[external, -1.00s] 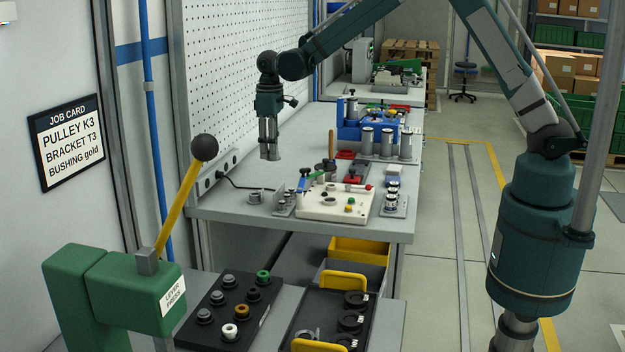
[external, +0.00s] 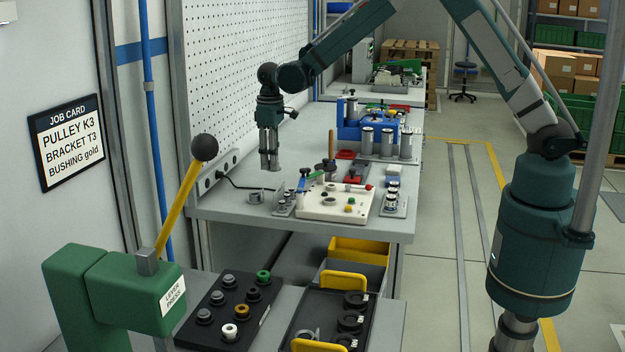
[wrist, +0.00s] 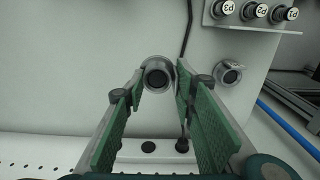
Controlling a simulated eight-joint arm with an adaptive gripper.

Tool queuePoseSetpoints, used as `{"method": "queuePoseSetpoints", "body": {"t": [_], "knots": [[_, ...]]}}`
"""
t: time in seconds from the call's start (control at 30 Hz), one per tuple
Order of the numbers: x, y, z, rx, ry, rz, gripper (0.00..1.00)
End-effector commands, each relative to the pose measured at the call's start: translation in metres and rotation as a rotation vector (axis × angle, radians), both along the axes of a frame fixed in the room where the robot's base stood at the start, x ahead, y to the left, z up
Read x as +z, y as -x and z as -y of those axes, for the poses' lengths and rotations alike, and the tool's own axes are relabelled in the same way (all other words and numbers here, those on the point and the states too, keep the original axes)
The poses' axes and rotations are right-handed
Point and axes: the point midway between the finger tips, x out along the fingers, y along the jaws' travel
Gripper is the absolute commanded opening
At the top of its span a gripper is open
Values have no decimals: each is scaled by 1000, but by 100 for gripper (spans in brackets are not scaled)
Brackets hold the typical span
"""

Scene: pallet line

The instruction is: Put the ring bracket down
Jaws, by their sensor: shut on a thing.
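My gripper (external: 269,167) hangs pointing down above the back left part of the grey workbench (external: 232,208), near the pegboard wall. In the wrist view its green-padded fingers (wrist: 157,88) are shut on the ring bracket (wrist: 157,74), a grey ring with a dark centre seen between the fingertips. In the external view the ring bracket is hard to tell apart from the fingertips. It seems to be held a little above the bench top, though the exact gap cannot be told.
A second grey round part (external: 255,196) stands on the bench in front of my gripper; it also shows in the wrist view (wrist: 229,72). A cream fixture board (external: 318,212) and a labelled post rack (external: 283,206) lie to the right. A black cable (external: 238,186) runs nearby.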

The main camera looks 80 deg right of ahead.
Motion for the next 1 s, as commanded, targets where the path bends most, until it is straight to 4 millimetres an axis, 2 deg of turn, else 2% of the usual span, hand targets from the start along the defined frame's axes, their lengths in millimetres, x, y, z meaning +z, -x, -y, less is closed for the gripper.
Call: {"method": "queuePoseSetpoints", "body": {"t": [0.1, 0.2, 0.63, 1.0], "knots": [[-15, 0, 0, 0, 0, 0, 14], [-21, 0, 0, 0, 0, 0, 14], [-26, 0, 0, 0, 0, 0, 14], [-59, 0, 0, 0, 0, 0, 14]]}}
